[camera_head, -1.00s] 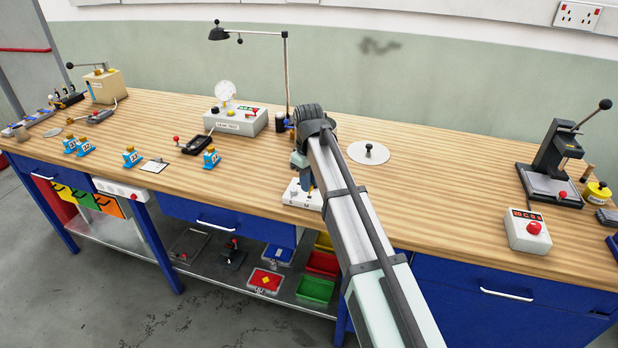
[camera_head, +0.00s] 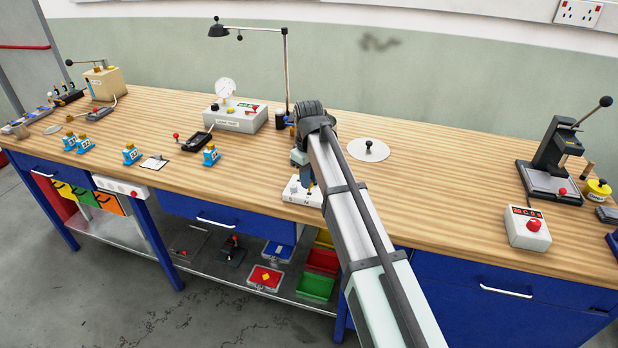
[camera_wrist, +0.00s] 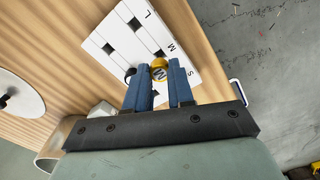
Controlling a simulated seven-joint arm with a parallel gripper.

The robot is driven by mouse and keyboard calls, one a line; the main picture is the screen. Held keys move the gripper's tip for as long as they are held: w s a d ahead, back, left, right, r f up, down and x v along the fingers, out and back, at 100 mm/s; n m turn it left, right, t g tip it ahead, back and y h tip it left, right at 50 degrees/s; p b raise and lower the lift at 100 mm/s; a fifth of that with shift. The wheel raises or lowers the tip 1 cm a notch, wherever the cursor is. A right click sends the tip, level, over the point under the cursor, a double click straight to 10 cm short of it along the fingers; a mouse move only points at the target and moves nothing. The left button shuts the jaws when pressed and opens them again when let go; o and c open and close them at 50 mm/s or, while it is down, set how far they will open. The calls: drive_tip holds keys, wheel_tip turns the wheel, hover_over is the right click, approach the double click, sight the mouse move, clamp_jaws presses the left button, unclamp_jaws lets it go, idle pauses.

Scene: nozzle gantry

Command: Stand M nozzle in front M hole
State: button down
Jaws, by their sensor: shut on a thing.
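The white nozzle board (camera_wrist: 115,25) lies on the bench, marked L, M and S along one edge, with dark square holes in it. It also shows in the head view (camera_head: 296,192), partly behind my arm. My gripper (camera_wrist: 159,78) is over the board with its blue fingers shut on a yellow nozzle (camera_wrist: 158,65) whose dark face carries an M. The nozzle appears close to the dark hole (camera_wrist: 158,54) in the M row near the lettered edge. Its lower end is hidden, so I cannot tell whether it touches the board. Another dark round spot shows beside the left finger.
A grey disc with a black knob (camera_head: 368,151) lies right of my arm. The leak test box (camera_head: 236,117) and a lamp stand behind. Several blue stands (camera_head: 211,155) are left. A press (camera_head: 553,165) and red-button box (camera_head: 527,229) stand right. The bench between is clear.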

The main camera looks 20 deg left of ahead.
drive_tip(key=shift+f, duration=1.5)
idle(1.0)
drive_tip(key=c, duration=0.9)
unclamp_jaws()
drive_tip(key=shift+r, duration=0.1)
drive_tip(key=shift+r, duration=3.45)
